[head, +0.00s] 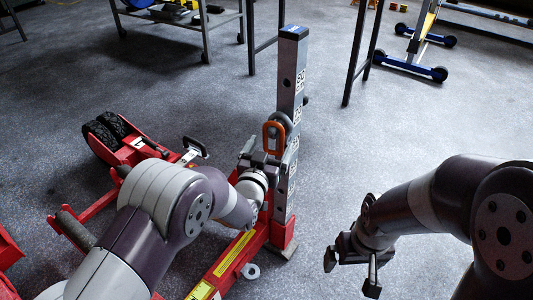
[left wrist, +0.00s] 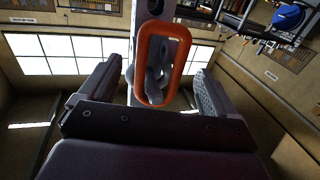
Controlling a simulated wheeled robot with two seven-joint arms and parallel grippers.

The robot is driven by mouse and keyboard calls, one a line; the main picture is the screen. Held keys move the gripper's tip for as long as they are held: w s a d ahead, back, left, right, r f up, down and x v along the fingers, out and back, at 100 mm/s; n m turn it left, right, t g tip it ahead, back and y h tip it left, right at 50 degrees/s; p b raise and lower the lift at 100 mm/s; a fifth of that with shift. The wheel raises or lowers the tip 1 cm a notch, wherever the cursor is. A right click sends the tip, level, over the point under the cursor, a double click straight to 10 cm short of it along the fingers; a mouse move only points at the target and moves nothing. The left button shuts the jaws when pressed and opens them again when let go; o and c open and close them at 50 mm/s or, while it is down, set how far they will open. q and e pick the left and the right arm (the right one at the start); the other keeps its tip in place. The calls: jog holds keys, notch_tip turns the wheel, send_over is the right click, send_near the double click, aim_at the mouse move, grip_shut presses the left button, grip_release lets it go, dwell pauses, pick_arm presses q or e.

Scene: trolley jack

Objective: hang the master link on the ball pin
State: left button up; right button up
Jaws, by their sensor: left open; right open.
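The orange master link (head: 266,141) is upright against the front of the grey numbered post (head: 290,75) in the head view. It fills the upper middle of the left wrist view (left wrist: 139,65). A grey rounded part (head: 283,119), perhaps the ball pin, shows at the link's upper end; I cannot tell for sure whether the link hangs on it. My left gripper (head: 260,160) is open at the link's lower end, its fingers on either side and apart from it in the left wrist view (left wrist: 155,92). My right gripper (head: 350,270) is open and empty over the floor at right.
The post rises from the red jack frame (head: 228,262), with a black wheel pair (head: 105,130) at left. A metal cart (head: 205,30) and dark stand legs (head: 361,50) stand behind.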

pick_arm(q)
jog(key=p+v, duration=0.4)
jog(key=v, duration=0.8)
jog(key=s+a+f+g+y, duration=0.3)
jog(key=s+f+g, duration=0.3)
jog(key=f+g, duration=0.4)
jog(key=s+a+r+n+g+y, duration=0.3)
jog(key=s+a+r+g, duration=0.3)
jog(key=s+a, duration=0.6)
notch_tip(320, 180, up, 37)
jog(key=w+a+p, duration=0.1)
jog(key=w+p, duration=0.1)
jog(key=p, duration=3.3)
jog(key=shift+n, duration=0.3)
jog(key=shift+r, duration=0.1)
